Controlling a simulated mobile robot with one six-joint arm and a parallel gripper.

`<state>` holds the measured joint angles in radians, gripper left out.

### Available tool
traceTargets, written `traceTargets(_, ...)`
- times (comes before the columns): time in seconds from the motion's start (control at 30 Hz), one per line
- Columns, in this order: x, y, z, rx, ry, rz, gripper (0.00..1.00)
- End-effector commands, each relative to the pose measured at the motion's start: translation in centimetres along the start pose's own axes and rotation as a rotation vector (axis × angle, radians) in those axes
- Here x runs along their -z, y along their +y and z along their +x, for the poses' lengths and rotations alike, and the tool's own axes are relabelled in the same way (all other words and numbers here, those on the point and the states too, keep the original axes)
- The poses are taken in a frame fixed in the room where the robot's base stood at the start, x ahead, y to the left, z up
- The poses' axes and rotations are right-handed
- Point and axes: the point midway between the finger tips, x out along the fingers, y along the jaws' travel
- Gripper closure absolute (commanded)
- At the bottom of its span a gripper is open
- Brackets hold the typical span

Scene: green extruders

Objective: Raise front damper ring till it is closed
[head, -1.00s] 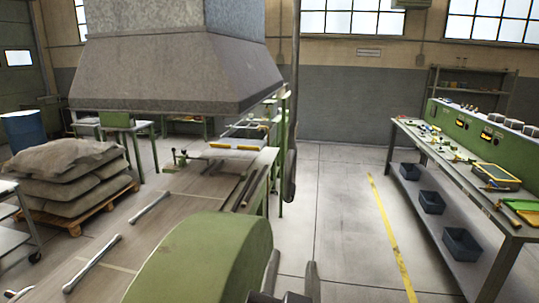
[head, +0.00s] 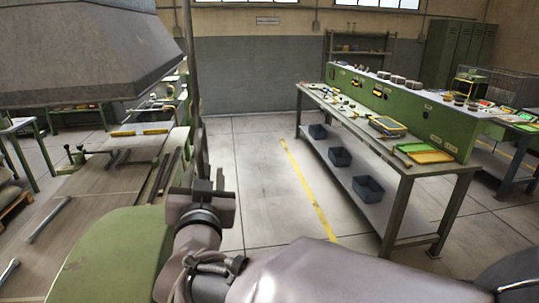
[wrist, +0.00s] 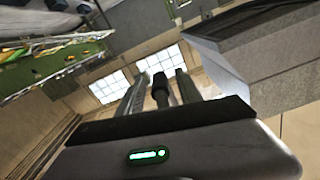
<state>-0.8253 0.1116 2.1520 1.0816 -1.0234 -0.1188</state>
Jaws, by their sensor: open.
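A dark vertical rod (head: 188,60) hangs beside the right edge of the large grey hood (head: 80,50). Its thicker dark lower part (head: 201,148) ends close above my gripper in the head view. I cannot make out a separate damper ring or tell whether it is closed. My gripper (head: 204,178) is open, in front of the rod's lower end, with its fingers pointing up and away. In the wrist view, the two grey fingers (wrist: 160,88) stand apart. A dark rounded piece shows between them; I cannot tell whether it is touched.
A green rounded housing (head: 105,262) and a long table (head: 85,190) lie at left, below the hood. A workbench (head: 340,105) with a green panel stands at right, with dark bins (head: 368,189) on its lower shelf. The floor between, with a yellow line (head: 310,190), is clear.

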Motion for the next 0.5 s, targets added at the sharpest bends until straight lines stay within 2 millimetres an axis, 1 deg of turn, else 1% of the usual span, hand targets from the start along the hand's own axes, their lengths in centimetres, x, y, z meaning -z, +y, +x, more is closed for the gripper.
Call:
traceTargets(0.1,0.03,0.02,0.45,0.000,0.001,-0.001,0.58)
traceTargets(0.3,0.04,0.01,0.44,0.000,0.001,-0.001,0.58)
traceTargets(0.37,0.04,0.01,0.43,0.000,0.001,-0.001,0.69)
traceTargets(0.5,0.04,0.00,0.41,0.000,0.001,-0.001,0.97)
